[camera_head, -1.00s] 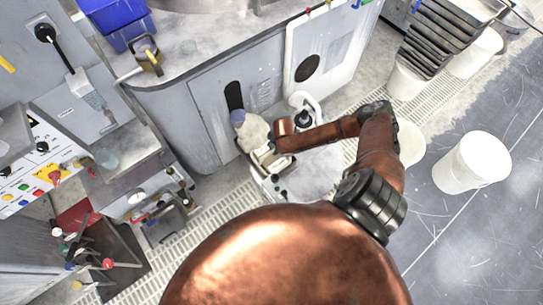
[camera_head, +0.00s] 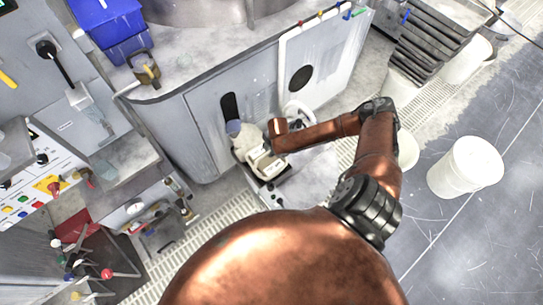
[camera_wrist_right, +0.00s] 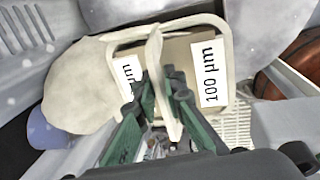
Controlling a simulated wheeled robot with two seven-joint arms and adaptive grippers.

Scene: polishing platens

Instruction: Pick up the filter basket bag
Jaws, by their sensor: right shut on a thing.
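The filter basket bag has a cream rim, a curved handle and "100 µm" labels. It fills the upper middle of the right wrist view, with its rim (camera_wrist_right: 229,45) around a beige inside. In the head view the filter basket bag (camera_head: 262,163) is a small pale shape at the cabinet's foot. My right gripper (camera_wrist_right: 160,90) has green-sided fingers shut on its upright cream handle. In the head view the fingers are too small to make out clearly. I cannot tell whether the basket is clear of what is under it. My left gripper is not in view.
A whitish jug (camera_head: 246,136) with a blue-grey cap stands right beside the basket, against the grey cabinet (camera_head: 200,125). A white bucket (camera_head: 466,168) stands on open floor at the right. Black stacked trays (camera_head: 433,38) are at the upper right. A floor grating (camera_head: 222,222) runs past.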

